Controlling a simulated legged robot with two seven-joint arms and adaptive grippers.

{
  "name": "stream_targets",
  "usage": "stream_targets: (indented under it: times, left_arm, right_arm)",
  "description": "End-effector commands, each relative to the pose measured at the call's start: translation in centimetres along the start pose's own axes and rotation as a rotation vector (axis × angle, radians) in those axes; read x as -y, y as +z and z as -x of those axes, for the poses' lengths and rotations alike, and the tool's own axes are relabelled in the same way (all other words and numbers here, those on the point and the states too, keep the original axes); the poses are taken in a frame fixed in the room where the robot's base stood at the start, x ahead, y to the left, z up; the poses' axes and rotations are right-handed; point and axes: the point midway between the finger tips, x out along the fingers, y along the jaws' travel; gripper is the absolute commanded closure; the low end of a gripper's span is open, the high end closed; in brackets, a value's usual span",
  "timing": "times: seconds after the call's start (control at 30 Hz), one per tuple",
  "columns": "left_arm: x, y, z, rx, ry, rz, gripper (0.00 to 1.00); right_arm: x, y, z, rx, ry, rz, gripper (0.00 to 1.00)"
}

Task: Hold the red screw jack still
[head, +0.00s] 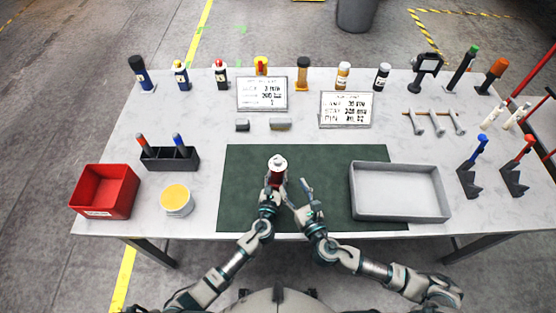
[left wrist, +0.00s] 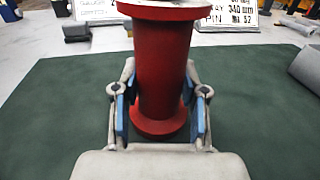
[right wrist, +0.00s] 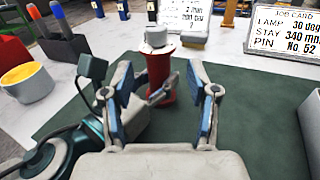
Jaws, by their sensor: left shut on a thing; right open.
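The red screw jack (head: 277,172) stands upright on the dark green mat (head: 340,180), with a pale grey cap on top. It fills the middle of the left wrist view (left wrist: 163,70). My left gripper (left wrist: 161,108) is shut on the jack's red body, one blue-padded finger on each side, above its lower flange. In the right wrist view the jack (right wrist: 159,75) is beyond my right gripper (right wrist: 163,95). My right gripper is open and empty, just right of the jack in the head view (head: 306,190), and apart from it.
A grey tray (head: 400,217) lies right of the jack. A red bin (head: 104,192), a pot with a yellow top (head: 176,203) and a black holder (head: 169,160) stand left. Two job cards (head: 262,94) (head: 346,110) stand behind. The mat around the jack is mostly clear.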

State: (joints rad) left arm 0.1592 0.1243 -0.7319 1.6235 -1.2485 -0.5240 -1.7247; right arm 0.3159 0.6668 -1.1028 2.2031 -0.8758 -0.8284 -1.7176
Motion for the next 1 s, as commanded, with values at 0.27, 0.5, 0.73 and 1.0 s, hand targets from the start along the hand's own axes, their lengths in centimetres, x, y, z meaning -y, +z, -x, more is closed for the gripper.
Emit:
stream_targets:
  times: [0.27, 0.5, 0.73, 1.0]
  left_arm:
    - [0.1, -0.5, 0.1, -0.009, -0.002, 0.001, 1.0]
    - [0.1, -0.5, 0.1, -0.009, -0.002, 0.001, 1.0]
    - [0.1, -0.5, 0.2, -0.009, -0.001, 0.0, 1.0]
    - [0.0, -0.5, 0.2, -0.009, -0.001, 0.0, 1.0]
  right_arm:
    - [-0.4, 0.3, -3.0, 0.014, 0.013, 0.044, 0.41]
    - [-0.5, 0.3, -8.1, 0.012, 0.011, 0.042, 0.41]
    - [-0.5, 0.2, -11.0, 0.01, 0.011, 0.041, 0.41]
    - [-0.5, 0.2, -11.6, 0.009, 0.011, 0.04, 0.41]
